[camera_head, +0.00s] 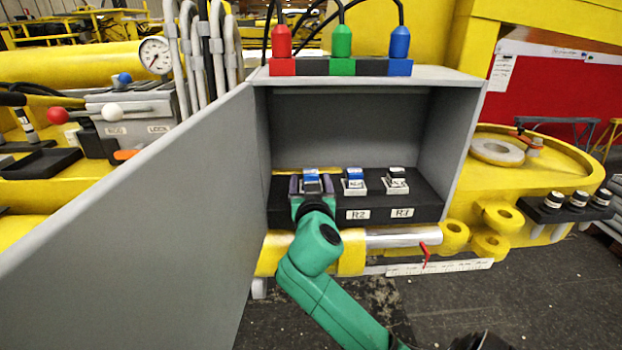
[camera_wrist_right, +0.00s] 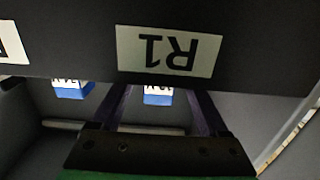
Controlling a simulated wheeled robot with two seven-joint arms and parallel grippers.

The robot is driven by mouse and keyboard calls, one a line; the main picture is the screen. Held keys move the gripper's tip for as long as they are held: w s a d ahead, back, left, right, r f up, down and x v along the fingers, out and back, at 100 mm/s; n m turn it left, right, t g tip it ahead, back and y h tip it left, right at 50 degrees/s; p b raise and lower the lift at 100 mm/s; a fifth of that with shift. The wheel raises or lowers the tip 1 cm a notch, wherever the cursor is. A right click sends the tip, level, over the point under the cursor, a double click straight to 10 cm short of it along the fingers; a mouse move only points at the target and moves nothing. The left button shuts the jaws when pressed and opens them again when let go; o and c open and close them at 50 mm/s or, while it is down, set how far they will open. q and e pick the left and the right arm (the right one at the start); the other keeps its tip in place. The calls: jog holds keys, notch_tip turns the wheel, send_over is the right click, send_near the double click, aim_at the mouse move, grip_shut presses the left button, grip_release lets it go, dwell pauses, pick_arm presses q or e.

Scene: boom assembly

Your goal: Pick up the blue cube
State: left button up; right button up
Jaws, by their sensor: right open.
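A blue-topped cube with a white labelled face (camera_head: 311,174) sits at the left end of the black ledge inside the open grey cabinet. It also shows in the right wrist view (camera_wrist_right: 157,95), between my two fingers. My right gripper (camera_head: 311,185) is open, with one dark finger on each side of this cube; a gap shows on both sides in the wrist view. A second blue and white cube (camera_head: 354,174) sits on a pale base to the right, and it shows in the wrist view (camera_wrist_right: 72,90). My left gripper is not in view.
A third cube, white and dark (camera_head: 396,173), sits further right on the ledge (camera_head: 430,206). The grey cabinet door (camera_head: 150,210) stands open on the left. Red, green and blue connectors (camera_head: 342,42) stand on the cabinet top. The cabinet space above the cubes is clear.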

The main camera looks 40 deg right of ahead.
aim_at(310, 173)
jog(key=x, duration=0.3)
jog(key=shift+d+r, duration=0.15)
jog(key=shift+d, duration=0.05)
jog(key=shift+w, duration=0.35)
jog(key=shift+s+d, duration=0.1)
grip_shut()
notch_tip(310, 173, up, 10)
jog(key=shift+f+b, duration=0.1)
jog(key=shift+b, duration=0.75)
jog(key=f+b+v, duration=0.1)
jog(key=b+v, duration=0.3)
jog(key=v, duration=1.1)
